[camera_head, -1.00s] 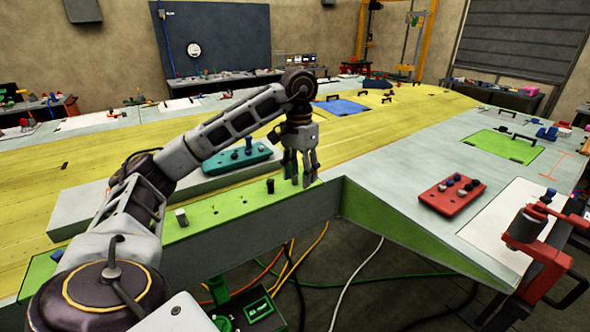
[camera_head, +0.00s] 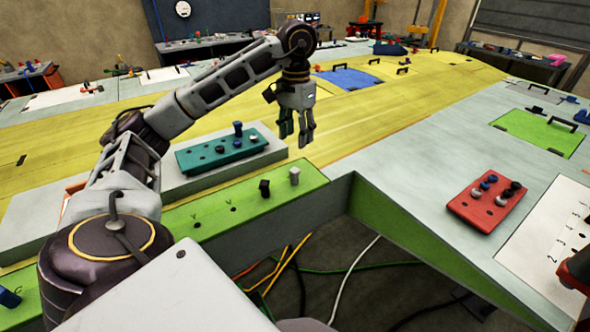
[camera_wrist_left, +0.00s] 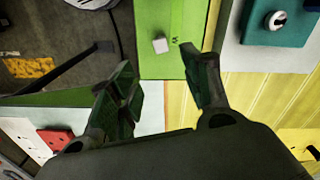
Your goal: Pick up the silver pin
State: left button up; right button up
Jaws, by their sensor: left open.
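A silver pin (camera_head: 294,176) stands upright on the green strip (camera_head: 215,222) at the near edge of the bench, close to the strip's right end. A black pin (camera_head: 264,188) stands just left of it. My left gripper (camera_head: 297,138) is open and empty, fingers pointing down, above and apart from the silver pin. In the left wrist view the silver pin (camera_wrist_left: 160,44) shows beyond the gap between the open fingers (camera_wrist_left: 157,66). Part of the strip farther left is hidden behind my left arm.
A teal block with pins (camera_head: 200,160) lies behind the strip. A red block with several pins (camera_head: 465,208) is on the grey panel at right. Cables (camera_head: 345,275) hang below the bench edge. The yellow panel behind the gripper is largely clear.

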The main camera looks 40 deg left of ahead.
pick_arm(q)
jog(key=b, duration=0.2)
send_over(296, 169)
jog(key=shift+f, duration=2.2)
jog(key=shift+s+f, duration=0.1)
jog(key=shift+f, duration=0.5)
notch_tip(296, 169, down, 2)
jog(key=shift+f, duration=0.45)
